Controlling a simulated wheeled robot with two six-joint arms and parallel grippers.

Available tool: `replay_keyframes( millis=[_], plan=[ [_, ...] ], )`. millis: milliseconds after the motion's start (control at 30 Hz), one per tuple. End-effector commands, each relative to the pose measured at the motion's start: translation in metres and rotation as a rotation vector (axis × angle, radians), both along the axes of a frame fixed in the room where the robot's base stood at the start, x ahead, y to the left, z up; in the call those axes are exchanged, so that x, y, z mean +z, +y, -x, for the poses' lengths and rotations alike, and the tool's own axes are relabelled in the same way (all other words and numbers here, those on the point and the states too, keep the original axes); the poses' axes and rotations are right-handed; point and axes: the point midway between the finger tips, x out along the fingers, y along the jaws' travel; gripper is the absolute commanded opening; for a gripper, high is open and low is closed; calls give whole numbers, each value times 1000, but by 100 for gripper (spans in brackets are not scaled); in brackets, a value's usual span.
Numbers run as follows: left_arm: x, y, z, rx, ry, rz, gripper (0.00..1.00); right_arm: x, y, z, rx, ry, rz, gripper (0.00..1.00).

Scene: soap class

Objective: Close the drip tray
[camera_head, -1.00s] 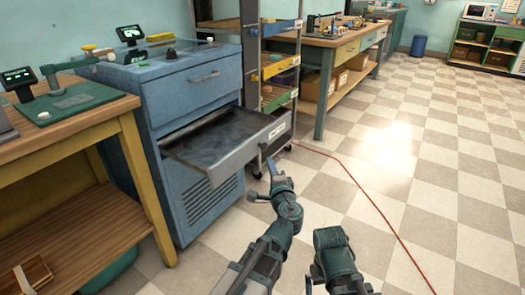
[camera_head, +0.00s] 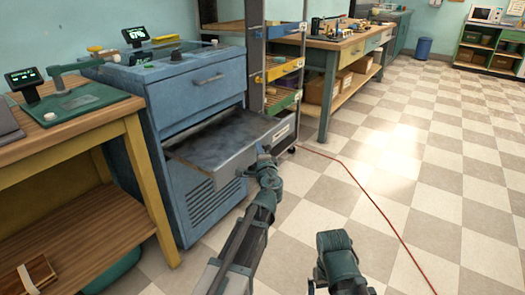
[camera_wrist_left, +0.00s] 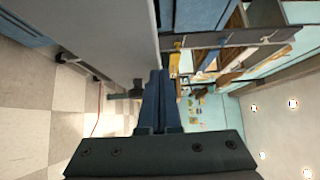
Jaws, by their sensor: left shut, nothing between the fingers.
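The drip tray (camera_head: 215,150) is a shallow grey drawer standing pulled out of the blue cabinet (camera_head: 195,85), below its upper drawer front. My left gripper (camera_head: 262,153) is shut and empty, at the outer side of the tray's front panel (camera_head: 284,132). I cannot tell whether it touches. In the left wrist view the shut fingers (camera_wrist_left: 158,78) show beside a large grey panel (camera_wrist_left: 115,35), which looks like the tray front. Part of my right arm shows at the bottom of the head view, but its gripper cannot be made out.
A wooden bench (camera_head: 75,130) with yellow legs stands left of the cabinet. A rack with coloured bins (camera_head: 283,70) stands just behind the tray on the right. A red line (camera_head: 375,200) runs over the checkered floor, which is clear to the right.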

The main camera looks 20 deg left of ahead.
Motion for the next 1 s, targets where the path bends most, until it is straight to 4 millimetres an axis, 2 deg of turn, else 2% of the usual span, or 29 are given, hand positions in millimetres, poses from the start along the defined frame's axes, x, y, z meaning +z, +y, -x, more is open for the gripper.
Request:
replay_keyframes(
  millis=[300, 467, 667, 1000],
  plan=[
    [0, 1, 0, 0, 0, 0, 0, 0, 0, 0, 0, 0, 0, 100],
    [0, 14, -5, 3, 0, 0, 0, 0, 0, 0, 0, 0, 0, 100],
    [0, 62, -23, 7, 0, 0, 0, 0, 0, 0, 0, 0, 0, 100],
    [0, 166, -62, 7, 0, 0, 0, 0, 0, 0, 0, 0, 0, 100]
  ],
)
